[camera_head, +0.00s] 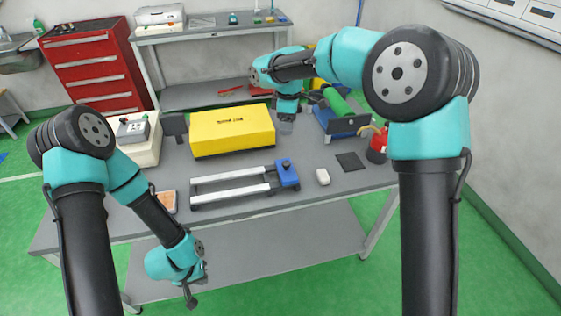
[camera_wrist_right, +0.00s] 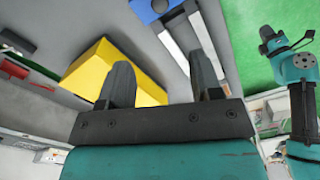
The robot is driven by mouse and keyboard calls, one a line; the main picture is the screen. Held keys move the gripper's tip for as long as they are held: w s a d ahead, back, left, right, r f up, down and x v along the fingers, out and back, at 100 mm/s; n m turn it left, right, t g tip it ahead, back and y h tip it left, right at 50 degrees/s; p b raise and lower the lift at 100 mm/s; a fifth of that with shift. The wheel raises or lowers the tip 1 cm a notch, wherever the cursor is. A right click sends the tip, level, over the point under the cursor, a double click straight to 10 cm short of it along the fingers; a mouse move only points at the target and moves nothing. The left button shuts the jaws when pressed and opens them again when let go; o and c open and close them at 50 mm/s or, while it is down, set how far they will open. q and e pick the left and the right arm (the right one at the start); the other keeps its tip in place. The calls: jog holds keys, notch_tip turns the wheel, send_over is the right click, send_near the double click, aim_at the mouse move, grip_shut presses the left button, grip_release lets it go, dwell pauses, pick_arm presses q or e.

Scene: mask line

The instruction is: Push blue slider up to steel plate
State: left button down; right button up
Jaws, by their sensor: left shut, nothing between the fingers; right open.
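The blue slider (camera_head: 287,174) sits at the right end of two pale parallel rails (camera_head: 232,180) on the grey table; it also shows at the top of the right wrist view (camera_wrist_right: 150,9). I cannot tell for sure which part is the steel plate. My right gripper (camera_head: 286,116) is above the table, behind the slider and apart from it; its two fingers are spread and empty in the right wrist view (camera_wrist_right: 160,75). My left gripper (camera_head: 190,298) is shut and empty, low in front of the table's front edge.
A yellow box (camera_head: 232,130) stands behind the rails. A white rounded object (camera_head: 322,177) and a dark flat square (camera_head: 350,161) lie right of the slider. An upright dark plate (camera_head: 348,124) and a green cylinder (camera_head: 337,101) stand at back right. An orange-topped item (camera_head: 167,201) lies left.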

aim_at(286, 163)
jog(key=shift+a+r, duration=0.1)
jog(key=shift+r, duration=0.25)
jog(key=shift+f, duration=0.1)
notch_tip(286, 163, down, 17)
jog(key=shift+f, duration=0.15)
dwell(0.5)
grip_shut()
dwell(0.5)
